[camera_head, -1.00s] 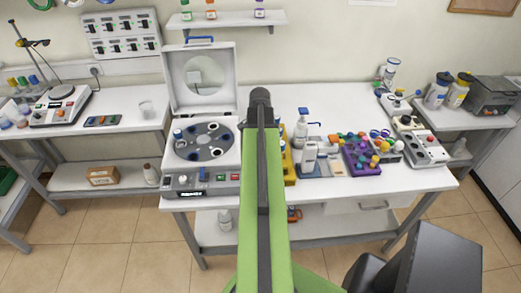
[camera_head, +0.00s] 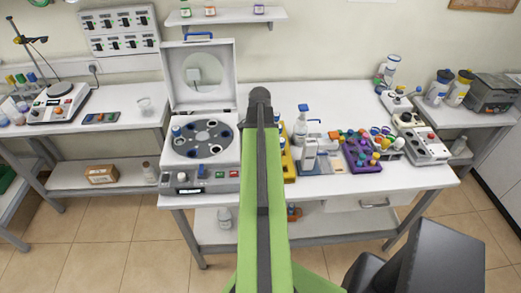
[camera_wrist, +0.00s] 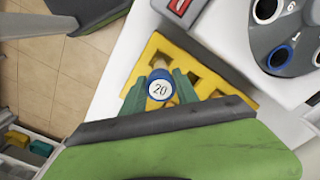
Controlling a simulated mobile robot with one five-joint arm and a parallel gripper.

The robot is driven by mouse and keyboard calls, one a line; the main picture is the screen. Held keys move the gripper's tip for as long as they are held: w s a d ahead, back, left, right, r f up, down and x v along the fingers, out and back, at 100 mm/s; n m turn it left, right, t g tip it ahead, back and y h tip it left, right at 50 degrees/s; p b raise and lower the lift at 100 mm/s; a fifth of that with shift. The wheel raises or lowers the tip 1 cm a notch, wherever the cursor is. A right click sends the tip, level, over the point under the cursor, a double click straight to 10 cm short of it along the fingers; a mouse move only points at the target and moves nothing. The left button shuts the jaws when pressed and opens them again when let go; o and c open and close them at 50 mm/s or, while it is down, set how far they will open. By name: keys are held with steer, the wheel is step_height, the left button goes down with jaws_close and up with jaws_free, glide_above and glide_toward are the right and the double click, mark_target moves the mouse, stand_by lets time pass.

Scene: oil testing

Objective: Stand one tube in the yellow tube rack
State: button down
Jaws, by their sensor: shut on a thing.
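In the wrist view, my gripper (camera_wrist: 160,94) is shut on a tube with a blue rim and a white cap top marked 20 (camera_wrist: 160,89). The green fingers lie on either side of it. The tube is seen almost end-on over the yellow tube rack (camera_wrist: 238,104). In the head view, the yellow rack (camera_head: 290,172) is partly hidden behind my green arm, and my gripper is hidden too.
An open-lidded centrifuge (camera_head: 203,139) with a numbered rotor stands left of the rack. A white bottle (camera_head: 308,156) and a purple rack with coloured caps (camera_head: 361,154) stand to the right. Bare white tabletop (camera_head: 345,109) lies behind them.

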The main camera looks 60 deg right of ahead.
steer(key=shift+f+b, duration=2.4)
stand_by(0.8)
steer(key=c, duration=0.8)
jaws_free()
steer(key=shift+c, duration=0.2)
steer(key=shift+r, duration=0.1)
step_height(320, 180, up, 17)
steer(key=p, duration=1.7)
steer(key=shift+r+p, duration=0.2)
steer(key=shift+p, duration=0.1)
steer(key=shift+w+f, duration=0.1)
